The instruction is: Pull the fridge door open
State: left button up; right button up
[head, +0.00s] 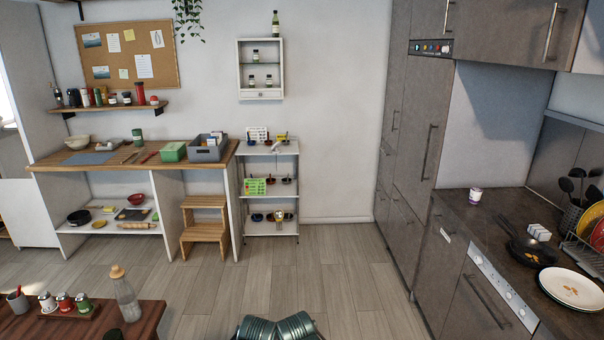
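Tall grey built-in cabinet fronts (412,150) stand at the right of the middle in the head view. A tall door (418,110) there has a long vertical bar handle (430,152). A narrower front farther back has its own vertical handle (395,120). All these fronts look shut. Nothing visible marks which one is the fridge. Neither gripper is in view; only ribbed grey parts, apparently mine, show at the bottom edge.
A counter (455,215) with a pan (530,250) and plates (572,288) runs along the right. A wooden table (70,325) with a bottle (125,298) is at lower left. A white shelf rack (270,190) and step stool (204,228) stand at the back. The wooden floor (335,280) between is clear.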

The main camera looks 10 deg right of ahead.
aim_at(429, 81)
jog(key=i+z, duration=0.2)
jog(key=i, duration=0.4)
jog(key=i+z, duration=0.2)
jog(key=i, duration=0.4)
jog(key=i+j+z, duration=0.2)
jog(key=i, duration=0.35)
jog(key=i+l, duration=0.2)
jog(key=i, duration=0.2)
jog(key=i+l+z, duration=0.1)
jog(key=i+l, duration=0.15)
jog(key=i, duration=0.2)
jog(key=i+l, duration=0.2)
jog(key=i, duration=0.2)
jog(key=i+l+z, duration=0.1)
jog(key=i, duration=0.35)
